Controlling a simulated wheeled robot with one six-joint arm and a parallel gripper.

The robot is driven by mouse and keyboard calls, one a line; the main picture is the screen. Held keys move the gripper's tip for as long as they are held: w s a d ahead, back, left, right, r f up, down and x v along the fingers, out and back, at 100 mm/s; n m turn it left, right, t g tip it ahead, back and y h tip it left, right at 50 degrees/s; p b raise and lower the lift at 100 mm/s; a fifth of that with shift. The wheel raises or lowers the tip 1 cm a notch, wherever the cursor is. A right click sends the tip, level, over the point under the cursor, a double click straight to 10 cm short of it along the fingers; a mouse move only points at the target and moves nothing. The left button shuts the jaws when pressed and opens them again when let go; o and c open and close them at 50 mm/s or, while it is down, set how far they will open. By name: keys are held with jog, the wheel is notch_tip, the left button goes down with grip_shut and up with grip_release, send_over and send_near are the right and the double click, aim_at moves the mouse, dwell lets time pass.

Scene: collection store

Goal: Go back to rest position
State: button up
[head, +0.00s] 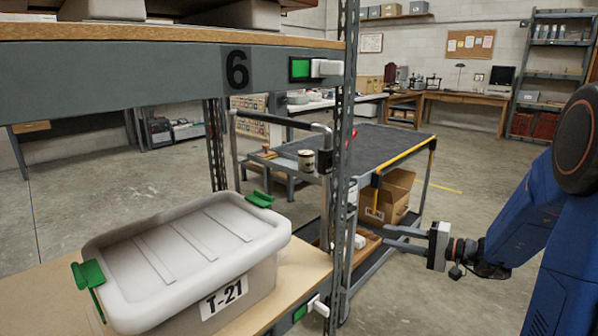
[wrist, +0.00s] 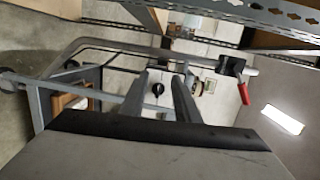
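My gripper (head: 387,235) is held out in the air in the head view, pointing left in front of the cart's lower part. In the wrist view its two fingers (wrist: 163,77) stand apart, with nothing held between them. A dark round knob-like thing shows behind the gap. My blue arm comes in from the right of the head view.
A shelving rack with a post (head: 343,150) and a "6" sign (head: 237,70) stands left of my gripper. A lidded tote T-21 (head: 190,250) with green clips is on its lower shelf. A dark-topped cart (head: 385,145) with a cardboard box (head: 398,192) stands behind. Right-hand floor is open.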

jog(key=s+a+n+g+h, duration=0.2)
jog(key=s+a+n+g, duration=0.15)
jog(key=s+a, duration=0.45)
jog(key=s+a+n+g+h, duration=0.2)
jog(key=s+a+g+h, duration=0.15)
jog(key=s, duration=0.85)
jog(key=s+d+n+t+h, duration=0.1)
jog(key=s+d+t+h, duration=0.1)
jog(key=s+d+h, duration=0.6)
jog(key=shift+s+d+r, duration=0.35)
jog(key=shift+s+d, duration=0.6)
jog(key=shift+s, duration=1.4)
jog(key=shift+n, duration=0.25)
